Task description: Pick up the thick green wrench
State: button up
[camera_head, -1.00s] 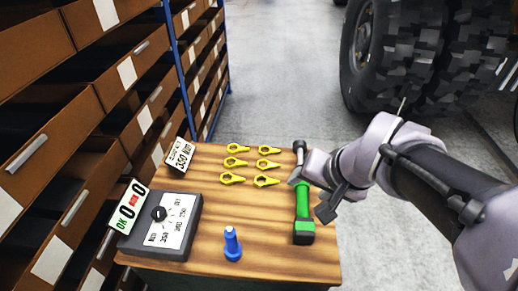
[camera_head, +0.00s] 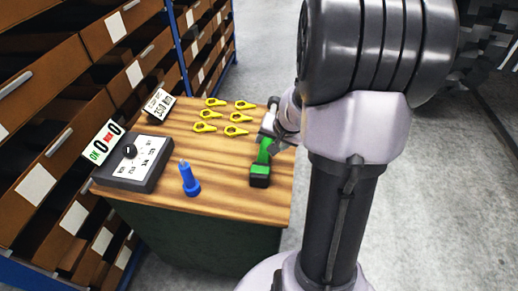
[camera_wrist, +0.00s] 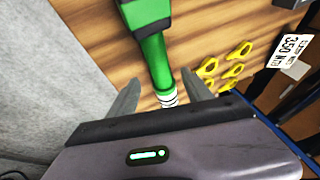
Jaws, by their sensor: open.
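The thick green wrench (camera_head: 263,158) lies on the right side of the wooden tabletop in the head view, its dark-ended base towards the front. Its far end is partly hidden by my gripper (camera_head: 279,137). In the wrist view the green handle (camera_wrist: 155,60) runs down between the two fingers of my gripper (camera_wrist: 160,95), with a white banded part near the palm. The fingers are open, one on each side of the wrench. I cannot tell whether they touch it.
Several yellow wrench-shaped pieces (camera_head: 205,127) lie left of the green wrench. A blue tool (camera_head: 188,180) stands near the front edge. A grey control box (camera_head: 134,163) and a white sign (camera_head: 158,103) are at left. Brown shelf bins (camera_head: 60,90) stand beyond.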

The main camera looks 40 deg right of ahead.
jog(key=b+x, duration=0.2)
jog(key=x, duration=0.3)
jog(key=shift+f, duration=0.15)
jog(key=shift+f+b, duration=0.15)
jog(key=shift+b, duration=0.15)
jog(key=shift+w, duration=0.1)
grip_shut()
